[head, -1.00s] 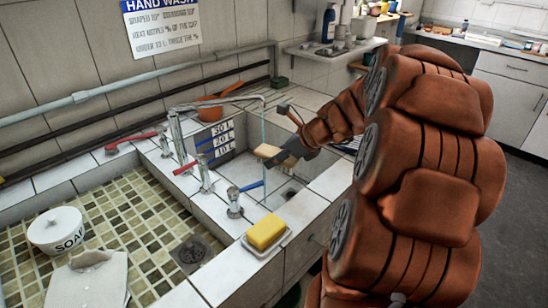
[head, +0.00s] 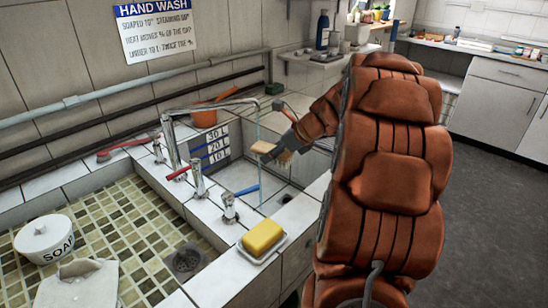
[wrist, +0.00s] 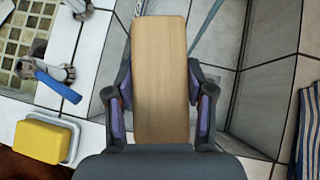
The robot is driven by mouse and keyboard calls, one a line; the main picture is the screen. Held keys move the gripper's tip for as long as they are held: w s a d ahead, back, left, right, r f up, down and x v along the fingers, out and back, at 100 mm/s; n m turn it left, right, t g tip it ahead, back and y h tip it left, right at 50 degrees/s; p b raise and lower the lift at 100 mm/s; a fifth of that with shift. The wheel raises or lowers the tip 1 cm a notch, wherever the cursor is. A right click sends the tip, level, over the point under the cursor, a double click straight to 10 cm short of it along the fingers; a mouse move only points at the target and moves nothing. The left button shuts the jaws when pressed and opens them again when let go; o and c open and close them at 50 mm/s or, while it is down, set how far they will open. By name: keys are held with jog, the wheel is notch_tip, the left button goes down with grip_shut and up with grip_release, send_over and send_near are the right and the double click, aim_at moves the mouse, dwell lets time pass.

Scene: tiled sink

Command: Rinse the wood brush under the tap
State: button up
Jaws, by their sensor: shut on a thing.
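My gripper (head: 284,147) is shut on the wood brush (head: 262,147) and holds it above the deep sink basin (head: 240,176). In the wrist view the brush's flat wooden back (wrist: 160,80) faces the camera, between the two fingers of my gripper (wrist: 159,102). Pale bristles show below the wood in the head view. The tap (head: 215,104) runs a thin water stream (head: 259,128) down at the brush; whether it wets the bristles I cannot tell. The stream also shows beside the brush in the wrist view (wrist: 205,28).
A yellow sponge (head: 263,235) sits on a dish at the front ledge. A red-handled valve (head: 178,173) and a blue-handled valve (head: 245,190) stand near the basin. An orange pot (head: 205,117) is behind.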

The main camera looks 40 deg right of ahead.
aim_at(271, 144)
jog(key=shift+w+d+f+b, duration=0.2)
jog(key=shift+w+d, duration=0.2)
jog(key=shift+w, duration=0.2)
jog(key=shift+w+d+f+b, duration=0.1)
jog(key=shift+w+d+b, duration=0.15)
jog(key=shift+w+d, duration=0.25)
jog(key=shift+w+d+f+b, duration=0.2)
jog(key=shift+w+d, duration=0.1)
jog(key=shift+w, duration=0.35)
jog(key=shift+w+d+r+p, duration=0.1)
jog(key=shift+w+r+p, duration=0.2)
jog(key=shift+p, duration=0.25)
jog(key=shift+w+d+f+p, duration=0.3)
jog(key=shift+w+d+p, duration=0.2)
jog(key=shift+w+p, duration=0.2)
jog(key=shift+w+d+f+p, duration=0.25)
jog(key=shift+w+d+p, duration=0.3)
jog(key=shift+p, duration=0.25)
jog(key=shift+a, duration=0.1)
jog(key=shift+s+a+p, duration=0.15)
jog(key=shift+s+a, duration=0.6)
jog(key=shift+s, duration=0.35)
jog(key=shift+s+a+p, duration=0.15)
jog(key=shift+s+a, duration=0.6)
jog(key=shift+s, duration=0.3)
jog(key=shift+s+a+p, duration=0.15)
jog(key=shift+s+a, duration=0.6)
jog(key=shift+s, duration=0.35)
jog(key=shift+r, duration=0.1)
